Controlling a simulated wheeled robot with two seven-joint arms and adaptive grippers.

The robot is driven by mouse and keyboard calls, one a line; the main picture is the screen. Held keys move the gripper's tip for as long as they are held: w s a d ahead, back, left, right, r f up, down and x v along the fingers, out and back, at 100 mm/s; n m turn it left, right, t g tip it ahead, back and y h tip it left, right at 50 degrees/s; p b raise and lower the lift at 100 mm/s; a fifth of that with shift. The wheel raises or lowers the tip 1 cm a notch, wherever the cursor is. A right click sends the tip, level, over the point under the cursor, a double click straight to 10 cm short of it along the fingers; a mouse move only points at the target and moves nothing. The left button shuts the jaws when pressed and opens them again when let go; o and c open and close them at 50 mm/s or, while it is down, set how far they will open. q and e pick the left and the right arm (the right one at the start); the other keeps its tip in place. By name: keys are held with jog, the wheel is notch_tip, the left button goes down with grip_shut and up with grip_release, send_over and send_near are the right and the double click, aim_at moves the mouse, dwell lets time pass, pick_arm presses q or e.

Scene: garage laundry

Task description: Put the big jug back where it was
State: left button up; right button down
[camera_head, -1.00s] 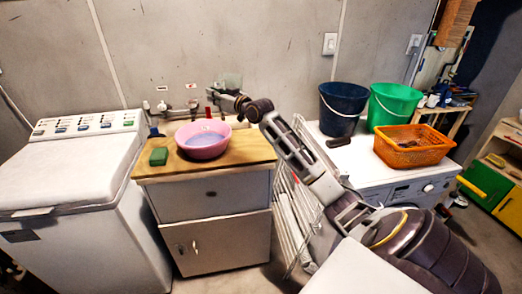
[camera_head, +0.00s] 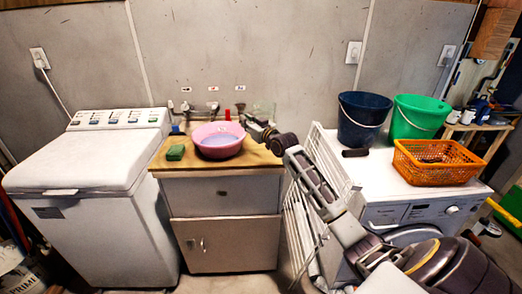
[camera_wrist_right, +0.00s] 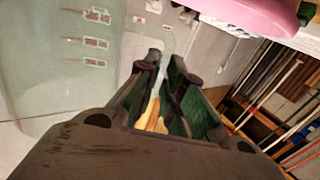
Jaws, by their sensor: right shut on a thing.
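The big jug (camera_head: 265,108) is clear glass, seen in the head view at the right back corner of the wooden cabinet top. It is see-through and hard to make out against the wall. My right gripper (camera_head: 250,121) is at its near left side and is shut on it. In the wrist view the fingers (camera_wrist_right: 168,80) are close together, and the pale see-through jug wall (camera_wrist_right: 60,75) fills the left side. I cannot tell whether the jug's base touches the cabinet top. My left gripper is out of view.
A pink bowl (camera_head: 220,149) stands on the cabinet top (camera_head: 186,163), left of the gripper, with a green sponge (camera_head: 175,152) beside it. Taps and a red item (camera_head: 228,114) are behind. Two buckets and an orange basket (camera_head: 437,168) stand on the right washer.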

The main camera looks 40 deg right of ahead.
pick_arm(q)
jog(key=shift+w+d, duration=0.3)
pick_arm(e)
notch_tip(320, 180, down, 5)
jog(key=shift+r, duration=0.1)
jog(key=shift+f+b, duration=0.35)
jog(key=shift+f, duration=2.2)
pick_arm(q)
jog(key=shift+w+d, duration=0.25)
